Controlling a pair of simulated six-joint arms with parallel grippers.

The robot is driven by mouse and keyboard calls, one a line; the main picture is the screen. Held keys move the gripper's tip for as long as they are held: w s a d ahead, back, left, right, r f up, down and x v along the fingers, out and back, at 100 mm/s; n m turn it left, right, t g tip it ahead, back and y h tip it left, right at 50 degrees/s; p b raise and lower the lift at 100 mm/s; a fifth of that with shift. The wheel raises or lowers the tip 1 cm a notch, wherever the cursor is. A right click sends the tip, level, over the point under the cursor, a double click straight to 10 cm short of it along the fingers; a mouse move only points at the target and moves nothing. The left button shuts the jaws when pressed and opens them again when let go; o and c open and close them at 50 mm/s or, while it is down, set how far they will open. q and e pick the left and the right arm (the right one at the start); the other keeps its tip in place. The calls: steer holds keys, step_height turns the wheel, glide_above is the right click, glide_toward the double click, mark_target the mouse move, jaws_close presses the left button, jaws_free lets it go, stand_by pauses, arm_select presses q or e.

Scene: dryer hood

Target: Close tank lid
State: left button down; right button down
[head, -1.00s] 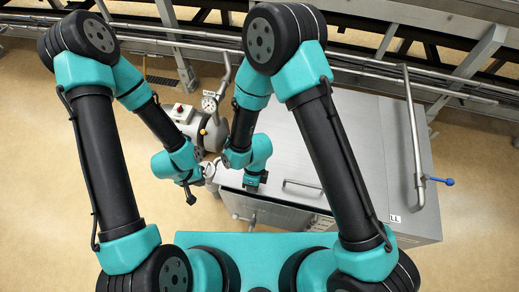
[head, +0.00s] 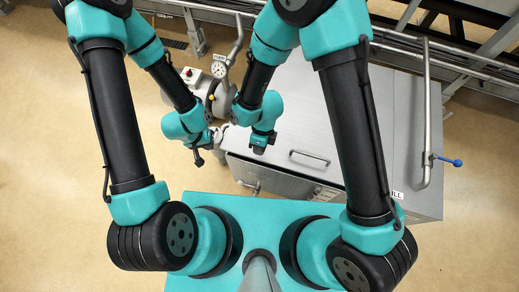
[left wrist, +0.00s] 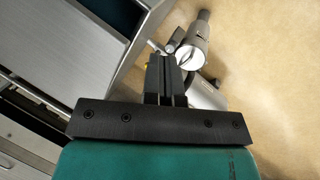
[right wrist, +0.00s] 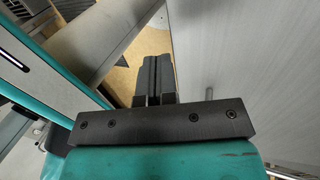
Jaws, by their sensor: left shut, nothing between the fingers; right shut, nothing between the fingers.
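The grey metal tank (head: 375,180) stands right of centre in the head view. Its flat grey lid (head: 300,110) has a bar handle (head: 310,158) near the front edge. My right arm covers part of the lid, and I cannot tell whether it is fully down. My left gripper (head: 198,158) is shut and empty, left of the tank; its fingers show in the left wrist view (left wrist: 167,72). My right gripper (head: 259,149) is shut and empty by the lid's left front corner, contact unclear. Its fingers show in the right wrist view (right wrist: 154,76).
A round gauge (head: 219,69) and a grey motor unit (head: 202,85) stand beyond the left gripper. A vertical pipe with a blue-handled valve (head: 447,161) rises at the tank's right. Rails run behind. The tan floor (head: 60,150) at left is clear.

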step_height(320, 180, up, 9)
steer(key=shift+w, duration=0.4)
steer(key=c, duration=1.9)
jaws_free()
steer(key=shift+d, duration=0.1)
steer(key=o, duration=0.5)
steer(key=shift+o, duration=1.2)
steer(key=shift+r+y, duration=0.15)
steer(key=shift+y, duration=0.15)
steer(key=d+r+t+h, duration=0.1)
steer(key=d+r+t, duration=0.1)
steer(key=d, duration=0.5)
steer(key=s+d+r+t, duration=0.1)
steer(key=d+r+t, duration=0.2)
steer(key=d, duration=0.4)
steer(key=shift+s+d+r+h, duration=0.2)
steer(key=shift+d+r+h, duration=0.15)
steer(key=shift+r, duration=0.25)
